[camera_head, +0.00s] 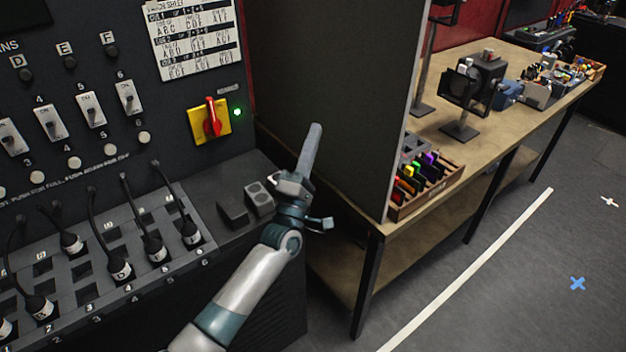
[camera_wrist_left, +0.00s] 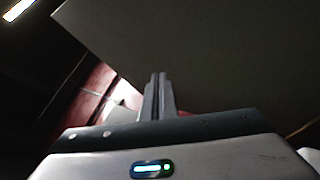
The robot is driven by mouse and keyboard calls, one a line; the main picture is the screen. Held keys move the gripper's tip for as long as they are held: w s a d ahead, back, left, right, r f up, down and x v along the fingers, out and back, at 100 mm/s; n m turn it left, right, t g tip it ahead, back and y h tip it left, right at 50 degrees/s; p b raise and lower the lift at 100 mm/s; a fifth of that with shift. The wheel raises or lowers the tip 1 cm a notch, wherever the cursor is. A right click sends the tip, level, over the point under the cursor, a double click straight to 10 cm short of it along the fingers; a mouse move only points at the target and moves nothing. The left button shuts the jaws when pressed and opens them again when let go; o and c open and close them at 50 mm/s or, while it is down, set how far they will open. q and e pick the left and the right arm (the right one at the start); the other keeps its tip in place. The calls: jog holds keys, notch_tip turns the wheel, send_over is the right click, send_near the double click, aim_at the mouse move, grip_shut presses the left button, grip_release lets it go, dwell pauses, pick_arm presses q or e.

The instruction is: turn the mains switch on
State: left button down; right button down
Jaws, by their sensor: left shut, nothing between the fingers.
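The mains switch is a red rotary handle (camera_head: 211,118) on a yellow plate (camera_head: 226,133), on the dark panel in the head view. Its handle stands about upright. A small green lamp (camera_head: 238,112) glows just right of it. My left gripper (camera_head: 314,128) is shut and empty, its fingers pointing up, to the right of the switch and apart from it, in front of a grey partition. In the left wrist view the closed fingers (camera_wrist_left: 158,78) point at a plain dark surface, and the switch cannot be made out there. My right gripper is not in view.
The grey partition (camera_head: 320,60) stands right of the panel. A console with plugged cables (camera_head: 120,268) lies below the panel's toggle switches (camera_head: 91,109). A printed card (camera_head: 195,35) hangs above the switch. A wooden workbench (camera_head: 420,205) with tools is at the right.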

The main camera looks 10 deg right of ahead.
pick_arm(q)
notch_tip(320, 180, down, 12)
jog(key=s+m+g+h+p, duration=0.1)
jog(key=m+g, duration=0.3)
jog(key=m, duration=0.1)
jog(key=shift+s+d+g+h, duration=0.3)
jog(key=shift+s+g, duration=0.05)
jog(key=shift+g, duration=0.05)
